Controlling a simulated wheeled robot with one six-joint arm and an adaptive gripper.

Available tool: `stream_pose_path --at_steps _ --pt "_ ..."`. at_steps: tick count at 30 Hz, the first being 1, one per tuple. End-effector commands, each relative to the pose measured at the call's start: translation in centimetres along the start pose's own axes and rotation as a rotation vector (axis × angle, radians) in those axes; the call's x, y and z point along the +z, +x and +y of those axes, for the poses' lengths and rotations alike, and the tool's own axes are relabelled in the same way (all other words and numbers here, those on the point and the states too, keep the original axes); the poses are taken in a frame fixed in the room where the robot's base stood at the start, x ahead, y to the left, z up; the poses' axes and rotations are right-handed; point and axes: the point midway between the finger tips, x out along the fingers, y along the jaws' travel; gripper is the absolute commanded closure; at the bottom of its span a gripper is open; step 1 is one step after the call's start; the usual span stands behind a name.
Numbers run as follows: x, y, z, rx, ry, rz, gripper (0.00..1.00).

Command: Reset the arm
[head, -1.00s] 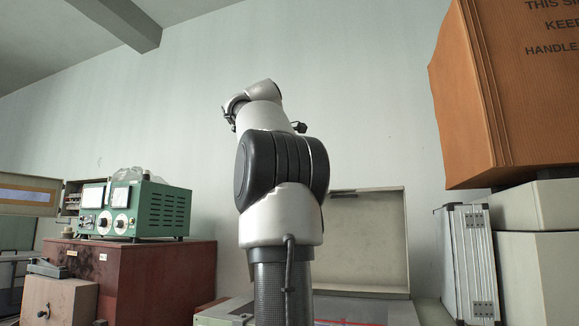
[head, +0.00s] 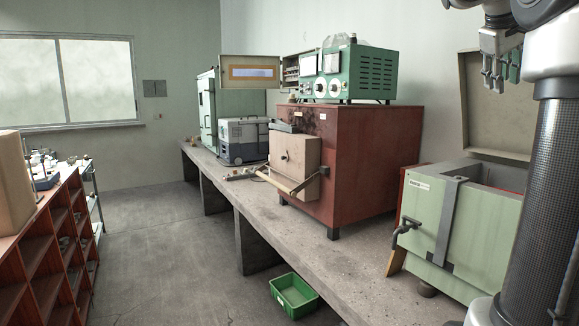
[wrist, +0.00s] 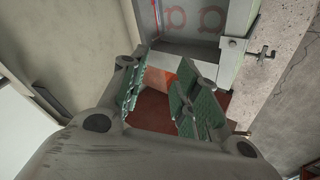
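My gripper (head: 502,62) hangs at the top right of the head view, fingers pointing down, in front of the raised lid of a pale green chest. In the wrist view my gripper (wrist: 160,97) is open, its two green-padded fingers apart with nothing between them. Red-brown and grey surfaces show beyond the gap. My arm's dark column fills the right edge of the head view and hides part of the chest.
The open pale green chest (head: 418,212) stands on the concrete bench (head: 290,228). Left of it, a red-brown cabinet (head: 365,150) carries a green meter unit (head: 362,72). A green bin (head: 294,292) lies on the floor. A red shelf (head: 50,245) stands at left; the floor between is clear.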

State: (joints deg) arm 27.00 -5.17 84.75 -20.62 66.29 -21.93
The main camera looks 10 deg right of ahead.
Motion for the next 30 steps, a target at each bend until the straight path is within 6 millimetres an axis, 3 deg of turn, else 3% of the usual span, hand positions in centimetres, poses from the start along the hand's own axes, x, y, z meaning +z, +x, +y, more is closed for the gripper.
stream_pose_path --at_steps 1,3,5,9,12,15,17,19,23,30 --pt "1.5 1.0 -3.7 -0.063 0.037 -0.004 0.69" --pt "3.8 2.3 -8.9 -0.15 0.096 -0.013 0.69" --pt "6.2 3.0 -13.4 -0.22 0.14 -0.027 0.69" --pt "12.8 4.0 -23.2 -0.364 0.207 -0.07 0.69" --pt "18.1 4.2 -29.2 -0.448 0.215 -0.098 0.69" --pt "22.9 4.3 -33.8 -0.513 0.177 -0.111 0.69" --pt "25.1 4.2 -35.6 -0.54 0.142 -0.107 0.69" --pt "26.1 3.7 -36.4 -0.553 0.11 -0.08 0.69" --pt "25.5 2.5 -36.7 -0.569 0.076 -0.021 0.69" --pt "25.4 2.5 -36.8 -0.571 0.068 -0.022 0.69"
